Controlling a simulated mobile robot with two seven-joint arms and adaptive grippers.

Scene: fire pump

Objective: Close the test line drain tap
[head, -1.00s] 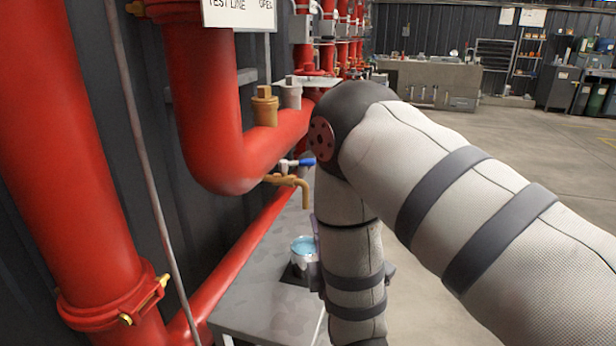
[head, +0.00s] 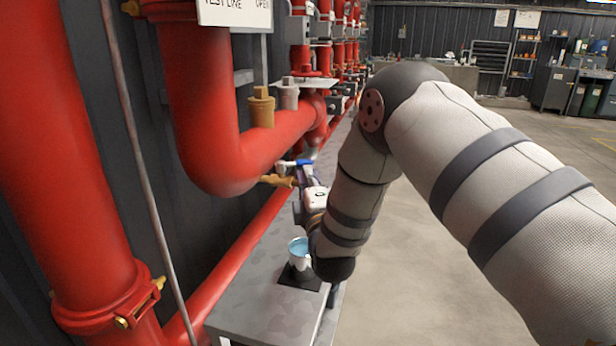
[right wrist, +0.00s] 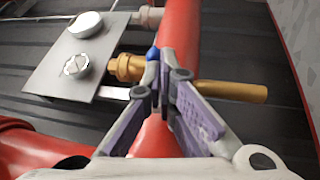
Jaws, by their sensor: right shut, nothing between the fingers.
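The drain tap is a brass fitting (head: 277,181) with a blue lever (head: 288,163) on a branch off the big red pipe. In the right wrist view, the tap's brass body (right wrist: 127,68) and spout (right wrist: 232,90) lie on either side of my fingertips. A small part of the blue lever (right wrist: 153,53) shows just beyond them; the rest is hidden. My right gripper (head: 300,172) is shut and empty, close beside the lever; it also shows in the right wrist view (right wrist: 165,72). I cannot tell whether it touches the lever. My left gripper is out of view.
A small container of blue liquid (head: 299,250) stands on a dark pad on the grey bench (head: 255,300) below the tap. Red pipes (head: 75,180) fill the left. A "TEST LINE" sign (head: 236,14) hangs above. Open floor (head: 530,140) lies to the right.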

